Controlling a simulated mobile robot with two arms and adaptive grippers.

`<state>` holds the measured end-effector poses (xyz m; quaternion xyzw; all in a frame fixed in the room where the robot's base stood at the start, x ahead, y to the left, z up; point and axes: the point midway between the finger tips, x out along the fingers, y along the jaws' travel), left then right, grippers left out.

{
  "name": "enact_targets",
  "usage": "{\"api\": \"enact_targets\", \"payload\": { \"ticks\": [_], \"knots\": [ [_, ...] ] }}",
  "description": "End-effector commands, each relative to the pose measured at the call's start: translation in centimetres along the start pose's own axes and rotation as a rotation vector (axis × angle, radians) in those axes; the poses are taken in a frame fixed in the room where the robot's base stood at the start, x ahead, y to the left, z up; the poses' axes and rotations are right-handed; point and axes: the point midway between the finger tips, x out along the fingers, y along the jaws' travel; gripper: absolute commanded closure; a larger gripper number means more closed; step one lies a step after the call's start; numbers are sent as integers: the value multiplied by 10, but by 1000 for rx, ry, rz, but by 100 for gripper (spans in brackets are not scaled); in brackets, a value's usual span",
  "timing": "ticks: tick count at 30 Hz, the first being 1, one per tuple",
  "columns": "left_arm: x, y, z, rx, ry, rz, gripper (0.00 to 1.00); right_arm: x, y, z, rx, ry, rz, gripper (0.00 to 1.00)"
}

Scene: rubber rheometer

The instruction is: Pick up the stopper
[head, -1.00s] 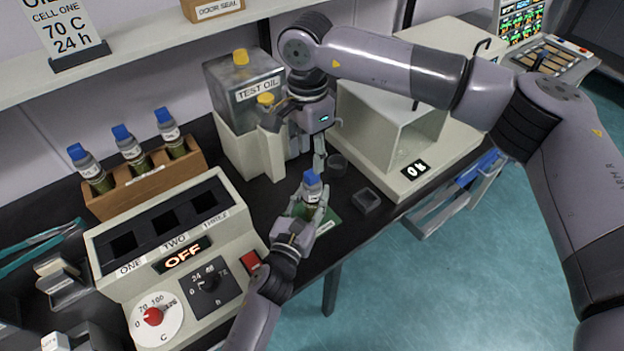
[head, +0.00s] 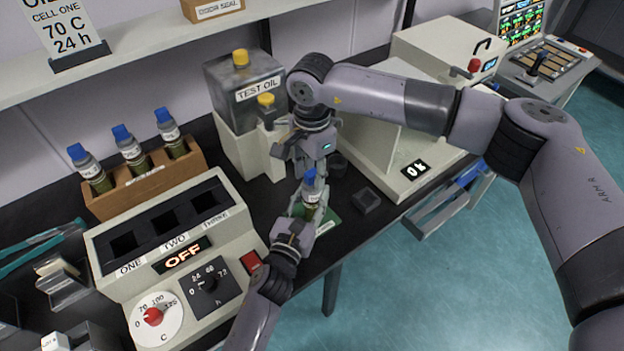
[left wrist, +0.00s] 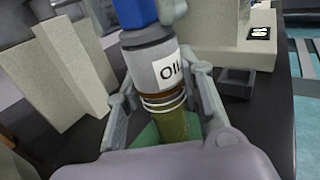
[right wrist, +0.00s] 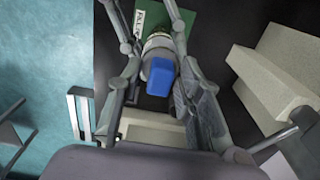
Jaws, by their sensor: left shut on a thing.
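A glass tube of greenish oil (left wrist: 176,124) stands upright on the green mat (head: 330,222), with a grey labelled collar and a blue stopper (head: 309,177) on top. The stopper also shows in the right wrist view (right wrist: 161,77). My left gripper (head: 307,208) is shut on the tube, with a finger on each side in the left wrist view. My right gripper (head: 316,172) points down just above the stopper. Its fingers are apart in the right wrist view, with the stopper in the space between them. Whether they touch it is unclear.
A wooden rack (head: 150,182) with several blue-topped tubes stands at the left, behind the heater block (head: 180,290). The test oil can (head: 250,97) is behind the grippers.

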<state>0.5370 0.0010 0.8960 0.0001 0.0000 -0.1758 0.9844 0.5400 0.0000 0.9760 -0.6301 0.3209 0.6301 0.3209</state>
Motion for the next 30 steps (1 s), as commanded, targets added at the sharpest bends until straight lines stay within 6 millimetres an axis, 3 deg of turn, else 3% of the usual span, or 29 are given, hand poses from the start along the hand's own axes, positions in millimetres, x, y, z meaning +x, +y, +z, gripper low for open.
{"api": "enact_targets", "payload": {
  "ticks": [13, 21, 25, 30],
  "knots": [
    [0, 0, 0, 1, 1, 1, 98, 0, 0, 0, 0, 0, 0, 99],
    [0, 0, 0, 0, 1, 1, 98, -2, 0, 0, 0, 0, 0, 100],
    [0, 0, 0, 1, 1, 1, 98, -15, -1, 0, 0, 2, -3, 100],
    [0, 0, 0, 1, 1, 1, 98, -49, -1, 0, -1, 2, -4, 100]
  ]
}}
